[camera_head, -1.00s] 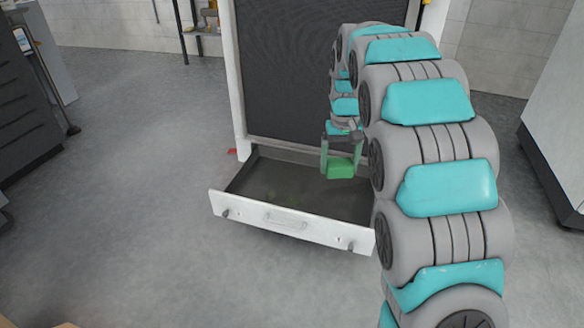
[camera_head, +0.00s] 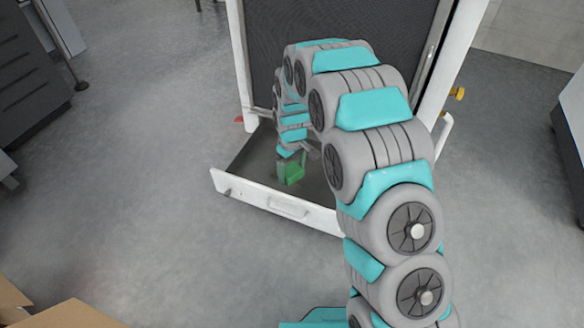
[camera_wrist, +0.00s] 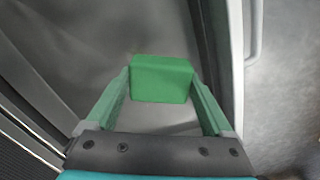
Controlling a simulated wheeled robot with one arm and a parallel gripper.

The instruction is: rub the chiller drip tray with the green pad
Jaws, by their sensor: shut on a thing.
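The chiller drip tray (camera_head: 250,160) is pulled out like a drawer at the foot of the chiller, with a white front and a handle. My gripper (camera_head: 289,168) is inside the tray's outline, left of its middle, and is shut on the green pad (camera_head: 291,174). In the wrist view the green pad (camera_wrist: 162,78) sits between the two green fingers, with the grey tray floor (camera_wrist: 90,45) beyond it. The pad is low, at or just above the tray floor; I cannot tell whether it touches. My arm hides the right part of the tray.
The chiller's dark mesh panel (camera_head: 330,30) stands upright behind the tray. A yellow knob (camera_head: 457,94) sticks out on its right side. Cardboard (camera_head: 70,315) lies at the bottom left. The grey floor (camera_head: 140,180) left of the tray is clear.

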